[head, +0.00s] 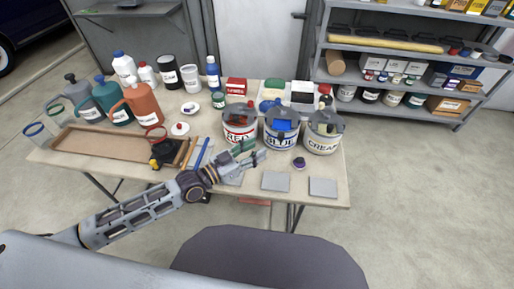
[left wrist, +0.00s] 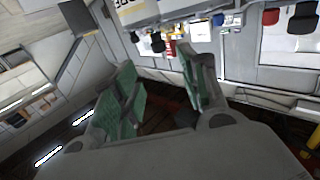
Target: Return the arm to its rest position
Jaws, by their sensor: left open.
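My left arm (head: 140,212) reaches in from the lower left of the head view, stretched out toward the table. Its left gripper (head: 252,157) is over the table's front part, just in front of the RED bucket (head: 239,136) and to the left of the BLUE bucket's front (head: 281,142). In the left wrist view the gripper (left wrist: 160,88) shows two green-padded fingers spread apart with nothing between them. I cannot tell in the head view whether it touches the bucket. My right gripper is not in view.
A stocked shelf unit (head: 400,55) stands behind on the right. Open floor (head: 430,210) lies right of the table.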

